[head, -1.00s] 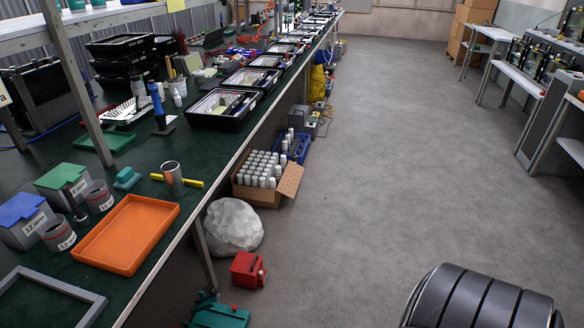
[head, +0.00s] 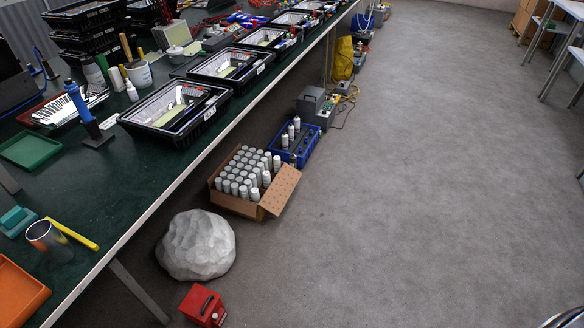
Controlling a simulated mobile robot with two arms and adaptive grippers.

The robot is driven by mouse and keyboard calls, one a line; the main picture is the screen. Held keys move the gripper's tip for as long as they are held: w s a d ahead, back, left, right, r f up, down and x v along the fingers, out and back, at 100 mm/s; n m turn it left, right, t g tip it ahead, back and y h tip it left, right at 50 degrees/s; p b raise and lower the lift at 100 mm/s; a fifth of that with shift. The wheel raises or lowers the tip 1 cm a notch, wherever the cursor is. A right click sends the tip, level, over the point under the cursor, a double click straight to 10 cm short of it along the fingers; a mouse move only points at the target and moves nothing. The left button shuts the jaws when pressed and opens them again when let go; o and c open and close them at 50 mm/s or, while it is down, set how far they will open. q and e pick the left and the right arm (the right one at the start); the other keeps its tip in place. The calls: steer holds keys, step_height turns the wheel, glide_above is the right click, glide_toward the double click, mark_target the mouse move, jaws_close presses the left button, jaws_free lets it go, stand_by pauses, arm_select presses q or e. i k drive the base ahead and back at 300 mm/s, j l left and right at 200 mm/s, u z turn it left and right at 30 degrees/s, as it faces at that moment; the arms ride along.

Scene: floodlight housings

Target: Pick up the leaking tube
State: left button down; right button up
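Several pale grey and white tubes (head: 241,172) stand upright in an open cardboard box (head: 235,204) on the floor beside the bench. A few more white tubes (head: 291,132) stand in a blue crate (head: 304,150) behind it. On the bench, a small white tube or bottle (head: 132,92) stands near a white tub. I cannot make out a leak on any of them at this distance. Neither of my grippers is in view.
A long green-topped bench (head: 128,189) runs along the left with black housings (head: 176,113) in a row. A grey boulder-like lump (head: 196,245) and a red box (head: 203,305) lie on the floor by it. The grey floor (head: 420,170) to the right is clear.

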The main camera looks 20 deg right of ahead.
mark_target(293, 162)
steer(key=i+l+z, duration=0.15)
steer(key=i+l, duration=0.15)
steer(key=l, duration=0.2)
steer(key=i+l+z, duration=0.2)
steer(key=i+l, duration=0.15)
steer(key=l, duration=0.15)
steer(key=i+j, duration=0.15)
steer(key=i, duration=0.3)
steer(key=i+j+z, duration=0.1)
steer(key=i, duration=0.4)
steer(key=i+j, duration=0.15)
steer(key=i, duration=0.3)
steer(key=z, duration=0.05)
